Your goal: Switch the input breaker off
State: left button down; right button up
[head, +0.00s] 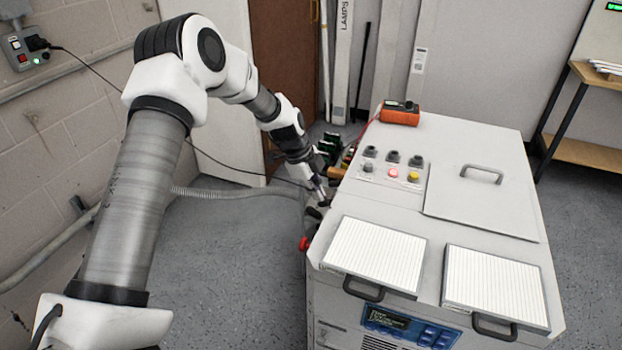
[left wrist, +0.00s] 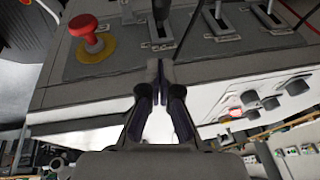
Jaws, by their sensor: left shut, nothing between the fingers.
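A white cabinet (head: 460,130) stands at the right in the head view. In the left wrist view its side panel (left wrist: 115,65) carries a row of lever switches in slots: a left one (left wrist: 160,25), a middle one (left wrist: 216,22) and a right one (left wrist: 270,16). I cannot read which is the input breaker. My left gripper (head: 321,200) is at the cabinet's left side. In the left wrist view it (left wrist: 159,72) is shut and empty, its tips close below the left lever's slot; contact cannot be told. My right gripper is not in view.
A red mushroom button (left wrist: 85,30) on a yellow disc sits left of the levers. Knobs and lamps (head: 393,173), two white filter panels (head: 375,255) and an orange meter (head: 400,113) are on the cabinet top. A grey hose (head: 225,192) runs behind my left arm.

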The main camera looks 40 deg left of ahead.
aim_at(318, 213)
pick_arm(q)
jog(key=f, duration=0.3)
jog(key=w+a+f, duration=0.1)
jog(key=f, duration=0.1)
jog(key=shift+f+p, duration=0.35)
jog(key=shift+a+f, duration=0.2)
jog(key=shift+f, duration=0.1)
jog(key=shift+d, duration=0.1)
jog(key=shift+f+b, duration=0.3)
jog(key=shift+b, duration=0.7)
jog(key=a+f+t+h+b, duration=0.2)
jog(key=f+h+b, duration=0.4)
jog(key=b, duration=2.6)
jog(key=shift+s+a+f+n+t+h, duration=0.15)
jog(key=shift+s+a+n+t+h, duration=0.45)
jog(key=shift+h, duration=1.2)
jog(key=shift+w+a, duration=0.1)
